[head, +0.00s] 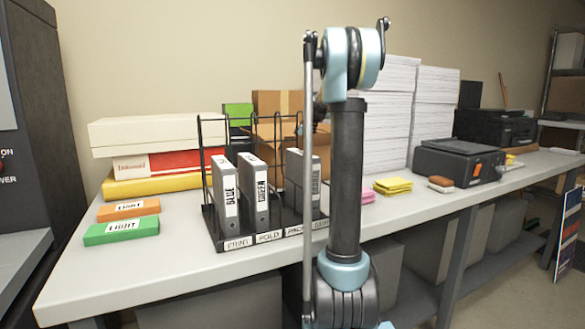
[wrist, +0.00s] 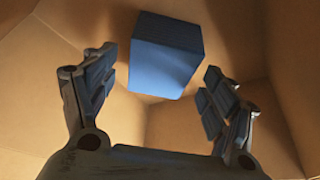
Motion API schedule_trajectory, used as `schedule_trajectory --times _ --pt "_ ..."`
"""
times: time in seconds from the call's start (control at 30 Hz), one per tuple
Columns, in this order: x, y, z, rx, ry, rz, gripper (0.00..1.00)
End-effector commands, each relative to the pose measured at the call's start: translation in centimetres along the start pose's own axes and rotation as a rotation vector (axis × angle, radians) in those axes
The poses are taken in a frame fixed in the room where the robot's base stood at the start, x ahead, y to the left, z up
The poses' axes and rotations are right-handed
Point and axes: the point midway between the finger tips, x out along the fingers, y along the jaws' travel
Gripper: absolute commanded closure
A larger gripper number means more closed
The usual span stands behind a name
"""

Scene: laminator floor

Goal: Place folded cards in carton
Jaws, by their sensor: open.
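In the wrist view, my gripper (wrist: 160,72) is open, with its two fingers spread apart. A blue block-shaped item (wrist: 167,52) lies just beyond and between the fingertips; I cannot tell whether it is a stack of folded cards or whether a finger touches it. Brown cardboard walls of a carton (wrist: 285,40) surround it. In the head view, brown cartons (head: 279,103) stand behind the wire rack. A pink stack (head: 369,196) and a yellow stack (head: 392,185) of card-like pieces lie on the table right of my arm. My gripper is mostly hidden there behind the arm.
A black wire rack (head: 233,240) with grey binders (head: 252,190) stands at the front of the table. Orange (head: 128,210) and green (head: 121,230) boxes lie at left. Tall white paper stacks (head: 385,115) and a black machine (head: 458,160) stand to the right.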

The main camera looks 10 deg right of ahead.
Motion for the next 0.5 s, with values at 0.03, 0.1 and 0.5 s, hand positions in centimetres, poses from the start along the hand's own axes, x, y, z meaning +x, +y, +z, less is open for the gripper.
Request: schedule_trajectory --times 0.03,0.1,0.5 --pt "-1.1 0.0 0.0 0.002 0.000 0.000 0.22" --pt "-2.5 -0.1 0.0 0.001 0.000 0.000 0.22" --pt "-8.4 -0.1 -0.1 -0.002 0.000 -0.001 0.22"
